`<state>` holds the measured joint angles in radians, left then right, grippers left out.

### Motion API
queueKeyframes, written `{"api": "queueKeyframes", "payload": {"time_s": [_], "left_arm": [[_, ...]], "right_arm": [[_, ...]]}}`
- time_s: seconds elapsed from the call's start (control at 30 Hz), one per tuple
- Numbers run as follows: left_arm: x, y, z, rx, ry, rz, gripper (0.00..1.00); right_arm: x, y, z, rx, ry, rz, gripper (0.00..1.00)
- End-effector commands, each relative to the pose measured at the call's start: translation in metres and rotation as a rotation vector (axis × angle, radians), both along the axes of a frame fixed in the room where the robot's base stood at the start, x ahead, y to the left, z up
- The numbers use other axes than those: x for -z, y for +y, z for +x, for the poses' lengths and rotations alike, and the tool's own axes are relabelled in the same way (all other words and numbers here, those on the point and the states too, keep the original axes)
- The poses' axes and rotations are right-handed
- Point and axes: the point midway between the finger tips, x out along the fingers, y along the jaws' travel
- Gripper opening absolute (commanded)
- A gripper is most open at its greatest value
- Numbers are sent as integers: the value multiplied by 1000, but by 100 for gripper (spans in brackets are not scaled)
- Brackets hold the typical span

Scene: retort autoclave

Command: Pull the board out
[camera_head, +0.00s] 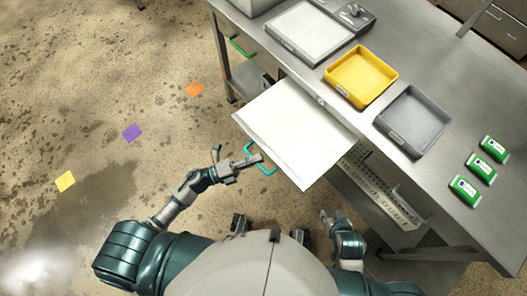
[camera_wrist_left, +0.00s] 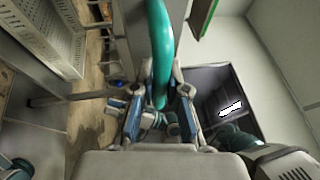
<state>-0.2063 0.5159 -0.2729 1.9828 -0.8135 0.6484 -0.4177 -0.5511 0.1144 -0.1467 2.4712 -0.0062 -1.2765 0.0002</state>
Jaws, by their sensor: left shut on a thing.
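The white board (camera_head: 295,132) sticks out from under the steel table's front edge, well over the floor. A teal handle (camera_head: 262,167) is on its near-left edge. My left gripper (camera_head: 256,160) is at this handle. In the left wrist view the teal handle (camera_wrist_left: 161,50) runs down between the two fingers of my left gripper (camera_wrist_left: 160,118), which is shut on it. My right gripper (camera_head: 325,215) is low in front of my body, apart from the board; its jaws are too small to read.
The steel table (camera_head: 458,85) carries a white tray (camera_head: 289,45), a yellow tray (camera_head: 336,83), a grey tray (camera_head: 388,138) and green packs (camera_head: 465,189) at the right. A perforated metal rack (camera_head: 378,188) is below the table. The floor at left is open, with coloured squares.

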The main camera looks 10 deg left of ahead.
Motion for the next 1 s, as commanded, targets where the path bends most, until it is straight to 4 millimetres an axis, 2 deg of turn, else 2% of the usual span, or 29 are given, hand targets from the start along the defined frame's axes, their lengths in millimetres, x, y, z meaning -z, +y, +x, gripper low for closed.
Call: {"api": "queueKeyframes", "payload": {"time_s": [0.2,0.6,0.63,0.7,1.0], "left_arm": [[4,9,-3,-16,9,11,0],[5,10,-5,-15,7,10,0],[5,10,-5,-14,7,10,20],[4,10,-5,-13,6,8,38],[1,7,-6,-7,3,5,39]], "right_arm": [[2,-4,-6,2,30,-7,40],[2,-4,-7,3,34,-8,40],[2,-4,-7,3,34,-8,40],[2,-4,-7,3,33,-8,40],[2,-3,-7,2,36,-7,40]]}}
